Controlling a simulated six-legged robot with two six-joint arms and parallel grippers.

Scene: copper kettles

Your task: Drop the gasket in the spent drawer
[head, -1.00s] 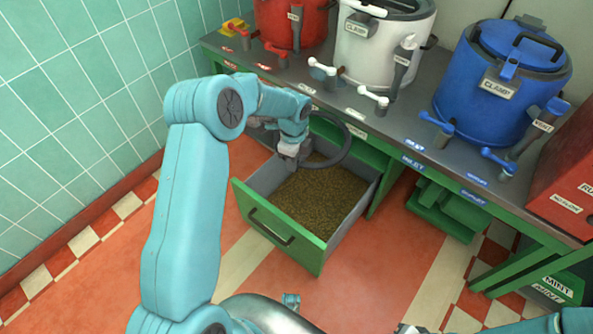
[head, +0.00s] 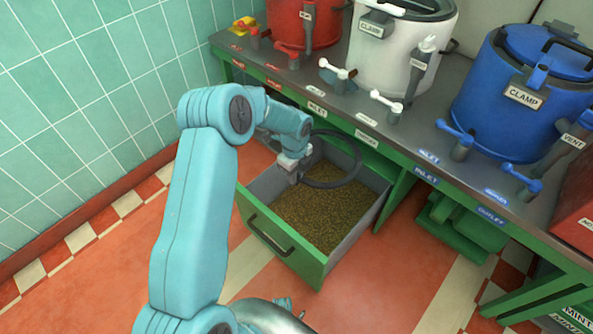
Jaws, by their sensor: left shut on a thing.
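The gasket is a dark ring (head: 359,160). My left gripper (head: 293,168) is shut on its left side. The ring is tilted and shows over the back part of an open green drawer (head: 312,268) with grey inner walls. The drawer holds a layer of brown grains (head: 318,215). The ring seems to hang above the grains; I cannot tell how far. My left arm hides the drawer's back left corner. No label shows on the drawer. My right gripper is not in view.
A bench (head: 345,95) above the drawer carries a red kettle (head: 300,25), a white kettle (head: 395,55) and a blue kettle (head: 520,95) with protruding taps. A tiled wall (head: 75,110) stands at left. Orange floor (head: 385,285) is clear in front.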

